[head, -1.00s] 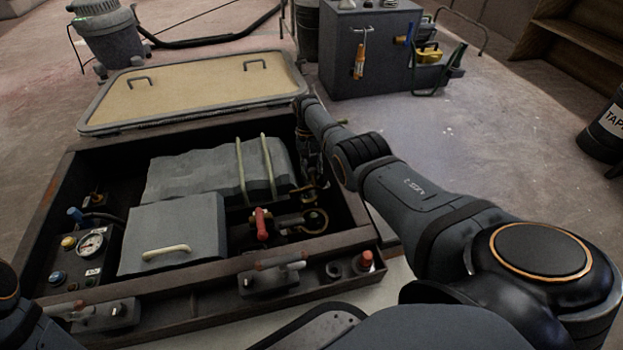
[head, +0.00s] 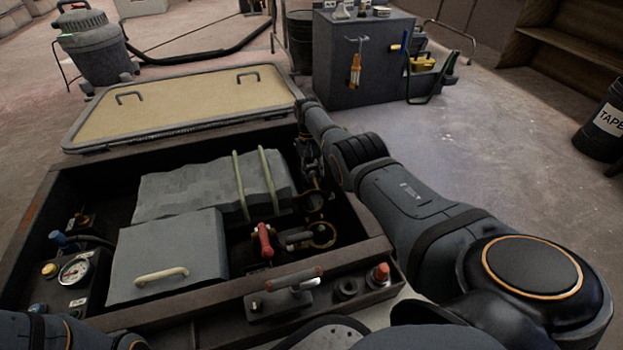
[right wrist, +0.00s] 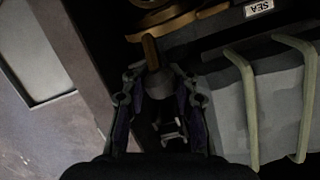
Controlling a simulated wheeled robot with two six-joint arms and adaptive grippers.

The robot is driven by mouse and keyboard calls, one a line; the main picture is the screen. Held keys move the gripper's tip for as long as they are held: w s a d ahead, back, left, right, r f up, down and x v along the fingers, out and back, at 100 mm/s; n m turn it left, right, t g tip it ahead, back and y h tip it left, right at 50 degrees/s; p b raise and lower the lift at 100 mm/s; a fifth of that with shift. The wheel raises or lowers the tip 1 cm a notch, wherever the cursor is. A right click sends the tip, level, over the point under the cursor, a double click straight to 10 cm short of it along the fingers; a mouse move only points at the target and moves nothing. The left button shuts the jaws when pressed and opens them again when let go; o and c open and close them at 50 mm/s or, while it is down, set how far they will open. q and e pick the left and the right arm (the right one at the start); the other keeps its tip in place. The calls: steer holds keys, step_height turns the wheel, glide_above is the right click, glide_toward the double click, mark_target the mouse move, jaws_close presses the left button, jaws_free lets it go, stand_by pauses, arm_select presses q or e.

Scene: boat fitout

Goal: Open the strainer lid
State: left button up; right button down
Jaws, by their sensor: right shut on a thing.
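My right gripper (head: 312,168) reaches down into the right side of the open bay. In the right wrist view its fingers (right wrist: 159,84) are shut on a small grey part with a brass-coloured bar (right wrist: 152,52) standing up from it. I cannot tell whether this part belongs to the strainer lid. A brass ring fitting (right wrist: 165,12) lies just beyond the fingertips in that view. In the head view a round brass-rimmed fitting (head: 321,236) sits below my gripper. Of my left arm only links show at the bottom left; its gripper is out of view.
A grey strapped block (head: 205,187) and a grey box with a handle (head: 168,256) fill the bay's middle. A red-handled valve (head: 264,238) stands near the brass fitting. A beige hatch panel (head: 180,102) lies behind.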

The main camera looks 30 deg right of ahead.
steer(key=shift+w+r, duration=0.15)
steer(key=shift+w, duration=0.05)
steer(key=c, duration=1.4)
jaws_free()
steer(key=shift+o, duration=0.2)
steer(key=shift+s, duration=0.15)
